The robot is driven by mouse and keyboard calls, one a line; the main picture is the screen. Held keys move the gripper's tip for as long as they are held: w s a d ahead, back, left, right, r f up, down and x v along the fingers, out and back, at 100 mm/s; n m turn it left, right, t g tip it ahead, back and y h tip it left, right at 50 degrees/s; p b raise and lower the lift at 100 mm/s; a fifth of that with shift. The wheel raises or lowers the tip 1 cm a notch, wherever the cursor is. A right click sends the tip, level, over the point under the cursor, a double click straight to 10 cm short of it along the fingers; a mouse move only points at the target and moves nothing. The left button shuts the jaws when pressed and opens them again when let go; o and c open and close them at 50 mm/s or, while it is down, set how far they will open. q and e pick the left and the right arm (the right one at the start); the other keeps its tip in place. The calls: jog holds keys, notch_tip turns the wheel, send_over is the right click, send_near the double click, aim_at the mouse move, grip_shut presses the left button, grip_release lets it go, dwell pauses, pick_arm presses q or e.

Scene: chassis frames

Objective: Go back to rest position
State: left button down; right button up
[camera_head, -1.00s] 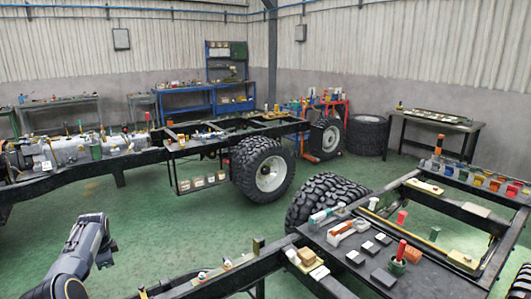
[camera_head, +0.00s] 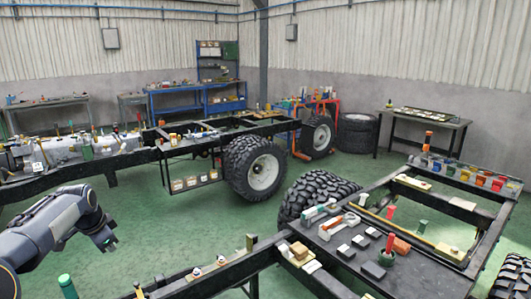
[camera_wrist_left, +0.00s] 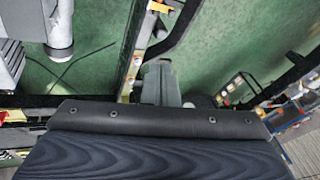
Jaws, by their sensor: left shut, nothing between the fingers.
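My left arm (camera_head: 50,222) comes in from the left edge of the head view, over the green floor. Its gripper (camera_head: 109,243) points down and to the right, small and dark, apart from the chassis frames and holding nothing. In the left wrist view, a dark wrist housing fills the lower part, and the grey gripper (camera_wrist_left: 161,84) shows just beyond it; its fingers look closed. My right gripper is in neither view.
A near chassis frame (camera_head: 205,279) with loose parts on its plate runs along the bottom and right. A far frame (camera_head: 120,163) with large tyres (camera_head: 258,168) crosses the left. Open green floor (camera_head: 185,225) lies between them. Workbenches line the walls.

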pick_arm(q)
jog(key=s+d+r+n+h, duration=0.1)
jog(key=s+d+r+n, duration=0.15)
jog(key=s+d, duration=0.55)
jog(key=s+d+r+n+h, duration=0.15)
jog(key=s+d+r, duration=0.35)
jog(key=s, duration=0.5)
jog(key=s+d+f+n+h, duration=0.1)
jog(key=s+d+f, duration=0.3)
jog(key=s, duration=0.5)
jog(key=s+d+f+n+t+h, duration=0.1)
jog(key=s+d+f+n, duration=0.2)
jog(key=s+d, duration=0.6)
notch_tip(320, 180, down, 2)
jog(key=shift+f+n, duration=0.1)
jog(key=shift+n, duration=0.3)
jog(key=shift+a, duration=0.1)
